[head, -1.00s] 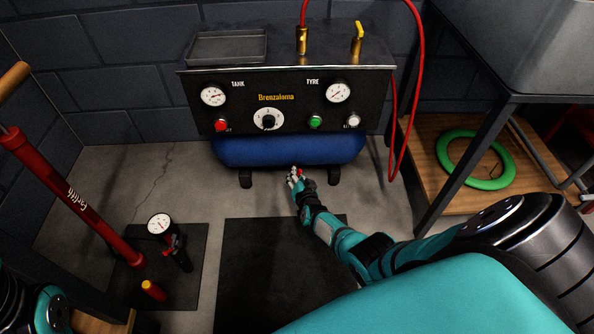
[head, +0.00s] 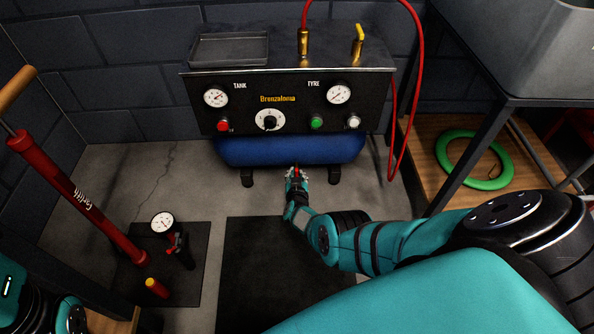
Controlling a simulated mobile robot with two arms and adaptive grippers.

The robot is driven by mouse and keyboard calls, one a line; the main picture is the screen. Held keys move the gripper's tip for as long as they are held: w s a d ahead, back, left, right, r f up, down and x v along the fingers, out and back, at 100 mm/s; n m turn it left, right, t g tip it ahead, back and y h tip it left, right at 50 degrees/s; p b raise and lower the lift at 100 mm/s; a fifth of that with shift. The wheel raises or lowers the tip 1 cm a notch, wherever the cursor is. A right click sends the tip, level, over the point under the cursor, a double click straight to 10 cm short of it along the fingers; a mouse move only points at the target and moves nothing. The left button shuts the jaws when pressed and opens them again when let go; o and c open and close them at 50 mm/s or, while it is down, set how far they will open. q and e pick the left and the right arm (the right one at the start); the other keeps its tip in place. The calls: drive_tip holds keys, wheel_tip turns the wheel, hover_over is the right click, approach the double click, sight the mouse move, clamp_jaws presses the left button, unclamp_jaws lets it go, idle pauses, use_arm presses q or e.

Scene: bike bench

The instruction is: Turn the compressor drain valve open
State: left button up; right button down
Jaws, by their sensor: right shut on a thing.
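The air compressor (head: 287,98) stands against the back wall, with a dark front panel and a blue tank (head: 290,150) below it. The drain valve's red lever (head: 297,169) shows small, just below the middle of the tank. My right gripper (head: 297,174) is at the lever and shut on it, seen from behind. The fingers and wrist hide most of the valve, so its exact angle is hard to tell. My left gripper is out of view; only part of my left arm shows at the lower left.
A red floor pump (head: 75,195) with a gauge (head: 164,222) stands at the left. A red hose (head: 418,90) hangs right of the compressor. A workbench leg (head: 458,155) and a shelf with a green coil (head: 474,160) are at the right. A dark mat (head: 265,275) lies in front.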

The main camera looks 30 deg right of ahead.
drive_tip(key=shift+d, duration=0.3)
drive_tip(key=c, duration=1.4)
unclamp_jaws()
drive_tip(key=shift+s, duration=0.1)
drive_tip(key=shift+o, duration=0.2)
drive_tip(key=shift+a, duration=0.2)
